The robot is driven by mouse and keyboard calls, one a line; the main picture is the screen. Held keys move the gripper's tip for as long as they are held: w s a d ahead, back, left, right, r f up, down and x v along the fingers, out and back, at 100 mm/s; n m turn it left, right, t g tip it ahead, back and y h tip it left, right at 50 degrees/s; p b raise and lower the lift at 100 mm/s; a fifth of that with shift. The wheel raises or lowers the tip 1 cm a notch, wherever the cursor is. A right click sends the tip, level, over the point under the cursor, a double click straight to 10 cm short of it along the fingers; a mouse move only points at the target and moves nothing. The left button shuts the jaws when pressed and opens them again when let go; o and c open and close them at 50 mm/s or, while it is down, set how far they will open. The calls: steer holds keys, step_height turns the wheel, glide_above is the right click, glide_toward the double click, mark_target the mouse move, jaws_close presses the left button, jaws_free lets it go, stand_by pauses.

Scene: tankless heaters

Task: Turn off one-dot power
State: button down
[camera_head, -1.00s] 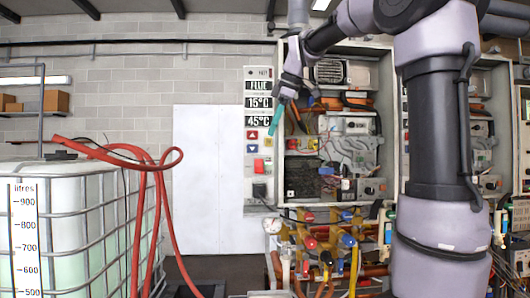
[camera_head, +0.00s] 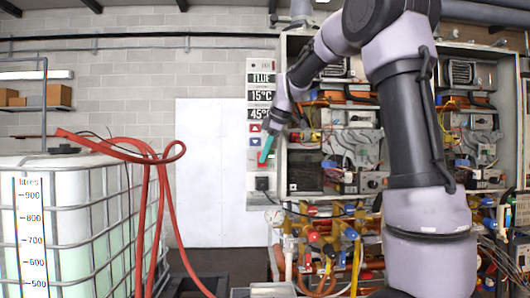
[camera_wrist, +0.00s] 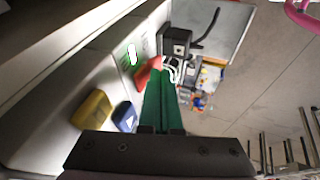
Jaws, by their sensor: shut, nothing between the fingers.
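The control panel (camera_head: 258,205) is a tall white strip at the left edge of the heater cabinet, with displays on top and buttons below. A red switch (camera_wrist: 148,72) sits low on it, beside a lit green mark (camera_wrist: 131,54). A blue button (camera_wrist: 125,116) and a yellowish button (camera_wrist: 91,108) are nearby in the wrist view. My gripper (camera_head: 264,158) has green fingers, shut and empty, with tips at the red switch. The wrist view shows the fingers (camera_wrist: 163,95) beside the switch; I cannot tell if they touch. No one-dot marking is readable.
A black plug and socket (camera_wrist: 178,42) sit just beyond the fingertips. Pipes and valves (camera_head: 325,240) crowd below the cabinet. A caged water tank (camera_head: 75,225) with a red hose (camera_head: 142,215) stands left. Floor shows between the tank and the pipes.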

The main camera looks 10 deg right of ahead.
stand_by(0.4)
steer(key=shift+w+f+t, duration=0.15)
steer(key=shift+f+t, duration=0.1)
steer(key=shift+t, duration=0.25)
steer(key=shift+r, duration=0.9)
